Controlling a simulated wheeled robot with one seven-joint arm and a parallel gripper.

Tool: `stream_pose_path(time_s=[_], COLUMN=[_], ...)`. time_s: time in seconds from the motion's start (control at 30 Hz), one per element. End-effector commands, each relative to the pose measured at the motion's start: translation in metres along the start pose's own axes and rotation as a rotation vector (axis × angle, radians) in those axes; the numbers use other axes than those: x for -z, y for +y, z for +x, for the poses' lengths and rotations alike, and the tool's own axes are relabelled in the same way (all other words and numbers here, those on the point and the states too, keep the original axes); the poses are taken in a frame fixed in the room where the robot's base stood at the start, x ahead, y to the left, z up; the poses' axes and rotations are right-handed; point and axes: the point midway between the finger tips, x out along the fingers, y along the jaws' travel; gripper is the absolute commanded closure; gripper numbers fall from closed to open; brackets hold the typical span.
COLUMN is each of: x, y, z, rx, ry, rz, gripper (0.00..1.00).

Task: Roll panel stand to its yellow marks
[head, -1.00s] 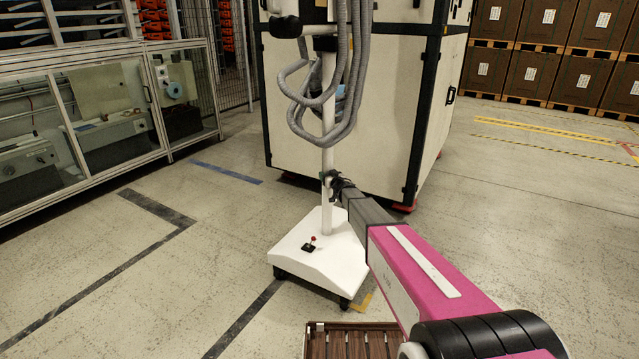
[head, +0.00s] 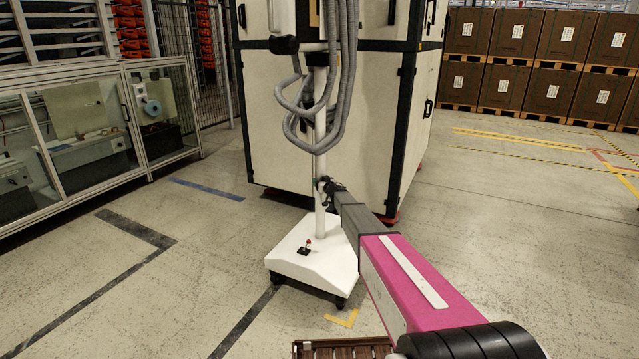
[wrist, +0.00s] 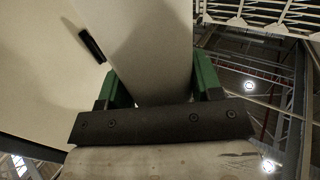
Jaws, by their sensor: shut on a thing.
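The panel stand (head: 313,258) has a white wheeled base with a small red-topped lever, a white upright post (head: 320,165) and grey hoses hanging from its top. It stands upright on the floor. My gripper (head: 324,186) is shut on the post, low on its length. In the wrist view, the green fingers of my gripper (wrist: 162,90) sit on either side of the pale post (wrist: 150,50). A yellow corner mark (head: 343,318) lies on the floor just in front of the base, to the right. The base sits behind this mark. Other marks of the set are not clearly visible.
A large white cabinet with black edges (head: 375,130) stands close behind the stand. A glazed workbench (head: 80,135) lines the left. A brown slatted pallet (head: 340,350) lies at the bottom edge. Boxes on pallets (head: 520,70) stand far right. Floor at right is open.

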Motion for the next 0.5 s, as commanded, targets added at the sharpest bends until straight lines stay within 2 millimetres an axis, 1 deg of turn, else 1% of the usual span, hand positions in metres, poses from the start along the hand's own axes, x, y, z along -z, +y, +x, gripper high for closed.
stream_pose_path(time_s=[0.1,0.13,0.17,0.2,0.5], x=[-0.0006,-0.0006,-0.0006,-0.0007,-0.0002], y=[0.0018,0.0019,0.0019,0.0018,0.0009], z=[-0.0007,-0.0007,-0.0006,-0.0005,-0.0008], rx=[-0.003,-0.003,-0.003,-0.003,-0.002], ry=[-0.001,-0.001,-0.001,-0.001,0.000], rz=[0.000,0.000,0.000,0.000,0.000], gripper=[0.83,0.37,0.28,0.16,0.16])
